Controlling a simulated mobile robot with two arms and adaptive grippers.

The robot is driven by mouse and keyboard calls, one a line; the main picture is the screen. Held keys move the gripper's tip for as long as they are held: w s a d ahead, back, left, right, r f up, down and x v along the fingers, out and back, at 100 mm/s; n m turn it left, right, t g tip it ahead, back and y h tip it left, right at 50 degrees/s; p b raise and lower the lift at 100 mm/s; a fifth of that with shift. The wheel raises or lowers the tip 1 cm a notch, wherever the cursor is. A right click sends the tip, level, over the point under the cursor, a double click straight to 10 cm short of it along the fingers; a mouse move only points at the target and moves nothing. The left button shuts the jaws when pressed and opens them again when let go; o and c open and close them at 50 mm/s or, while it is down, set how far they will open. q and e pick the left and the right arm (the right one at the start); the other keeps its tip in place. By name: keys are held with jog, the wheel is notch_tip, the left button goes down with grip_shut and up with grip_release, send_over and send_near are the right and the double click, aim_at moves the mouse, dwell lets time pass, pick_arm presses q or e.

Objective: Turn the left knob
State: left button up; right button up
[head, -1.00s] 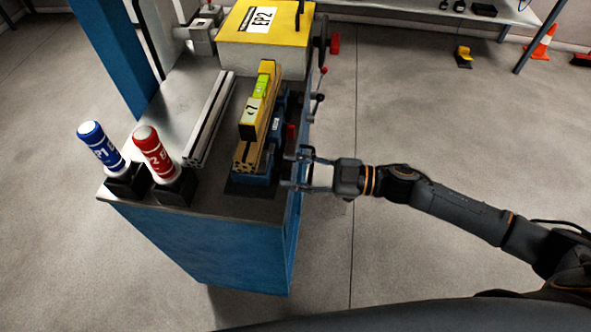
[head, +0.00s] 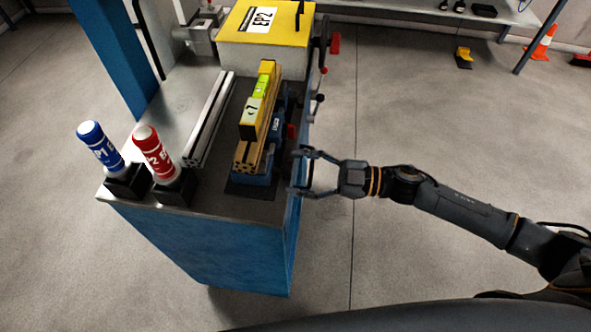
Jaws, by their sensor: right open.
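My right gripper (head: 298,172) is open at the right edge of the blue bench (head: 225,240), its fingers pointing left with nothing visible between them. On the right side of the yellow-topped machine (head: 262,24) is a small red knob (head: 324,70) on a lever, with a black knob (head: 320,98) below it. A larger red knob (head: 335,43) sits farther back. I cannot tell which is the left knob. All three are beyond my gripper and apart from it. My left gripper is not in view.
A blue vise (head: 262,178) holding wooden bars and a yellow level (head: 262,88) stands just left of my gripper. Metal rails (head: 210,120) and blue (head: 97,142) and red (head: 152,150) bottles are farther left.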

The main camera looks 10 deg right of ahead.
jog(key=v, duration=1.1)
jog(key=shift+r, duration=0.1)
